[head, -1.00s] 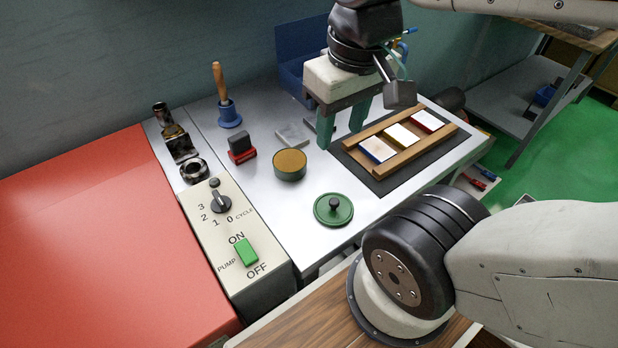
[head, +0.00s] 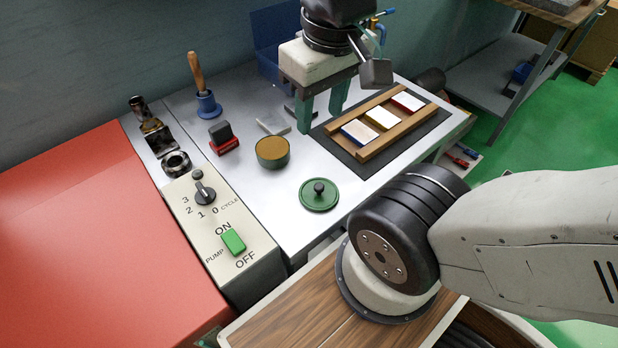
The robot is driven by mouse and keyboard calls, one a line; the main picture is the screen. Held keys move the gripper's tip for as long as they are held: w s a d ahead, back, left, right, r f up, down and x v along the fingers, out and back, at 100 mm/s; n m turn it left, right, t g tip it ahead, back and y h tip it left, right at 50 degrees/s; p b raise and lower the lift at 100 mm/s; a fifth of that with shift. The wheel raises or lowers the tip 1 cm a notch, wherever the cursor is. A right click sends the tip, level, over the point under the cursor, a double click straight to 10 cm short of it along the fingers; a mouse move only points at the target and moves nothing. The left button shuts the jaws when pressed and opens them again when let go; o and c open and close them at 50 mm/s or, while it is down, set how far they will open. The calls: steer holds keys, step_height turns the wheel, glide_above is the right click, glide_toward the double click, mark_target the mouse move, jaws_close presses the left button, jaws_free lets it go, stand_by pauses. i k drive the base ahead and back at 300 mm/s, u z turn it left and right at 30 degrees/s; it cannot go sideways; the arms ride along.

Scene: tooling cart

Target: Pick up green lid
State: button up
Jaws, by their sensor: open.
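The green lid (head: 319,197) is a round disc with a dark knob on top. It lies flat on the metal cart top, near the front edge. My gripper (head: 322,118) has two green fingers pointing down, spread apart with nothing between them. It hangs above the back part of the cart top, behind the lid and clear of it. A round green pot (head: 272,153) with a brown top surface stands uncovered, behind and left of the lid.
A wooden rack (head: 382,122) with several coloured blocks lies on a dark mat right of the pot. My arm's large joint is close to the front right. The cart top around the lid is clear.

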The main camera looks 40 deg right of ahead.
mark_target(315, 194)
steer(key=k, duration=1)
steer(key=u, duration=1.9)
steer(key=i, duration=1.3)
steer(key=z, duration=2.05)
